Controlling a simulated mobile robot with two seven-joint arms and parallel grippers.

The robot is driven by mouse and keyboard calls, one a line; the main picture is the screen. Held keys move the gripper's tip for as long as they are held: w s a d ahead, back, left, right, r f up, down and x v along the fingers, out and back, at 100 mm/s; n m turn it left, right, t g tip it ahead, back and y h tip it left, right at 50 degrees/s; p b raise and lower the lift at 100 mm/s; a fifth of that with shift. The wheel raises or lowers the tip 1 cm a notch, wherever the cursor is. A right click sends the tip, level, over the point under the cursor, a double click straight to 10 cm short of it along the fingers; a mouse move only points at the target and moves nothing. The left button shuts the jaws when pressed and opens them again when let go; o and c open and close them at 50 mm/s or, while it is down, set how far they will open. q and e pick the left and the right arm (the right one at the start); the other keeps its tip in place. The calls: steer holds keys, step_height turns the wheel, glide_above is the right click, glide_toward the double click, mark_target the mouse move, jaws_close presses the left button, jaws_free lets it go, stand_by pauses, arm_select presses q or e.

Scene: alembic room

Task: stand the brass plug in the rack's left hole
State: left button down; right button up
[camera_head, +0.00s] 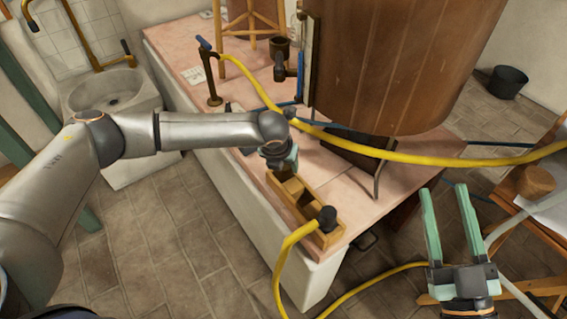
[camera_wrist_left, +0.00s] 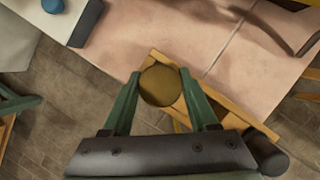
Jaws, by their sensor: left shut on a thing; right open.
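The brass plug (camera_wrist_left: 160,86) shows in the left wrist view as a round, dull-gold top between the green fingers of my left gripper (camera_wrist_left: 160,76). The gripper is shut on it. In the head view my left gripper (camera_head: 281,160) is over the far-left end of the wooden rack (camera_head: 333,236), and the plug is hidden there. The rack also shows in the left wrist view (camera_wrist_left: 234,122) under and beside the plug. I cannot tell whether the plug is in a hole or above it. My right gripper (camera_head: 447,190) is open and empty, right of the bench.
A black connector (camera_head: 327,217) with a yellow hose stands at the rack's near end. The pink-topped bench (camera_head: 340,185) carries the rack near its front edge. A large copper-brown vessel (camera_head: 400,65) stands behind, with a yellow hose (camera_head: 400,155) crossing in front of it.

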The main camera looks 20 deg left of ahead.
arm_select(q)
steer(key=shift+f, duration=0.15)
steer(key=shift+c, duration=0.5)
jaws_free()
stand_by(0.4)
steer(key=shift+r+p, duration=3.5)
steer(key=shift+p, duration=1)
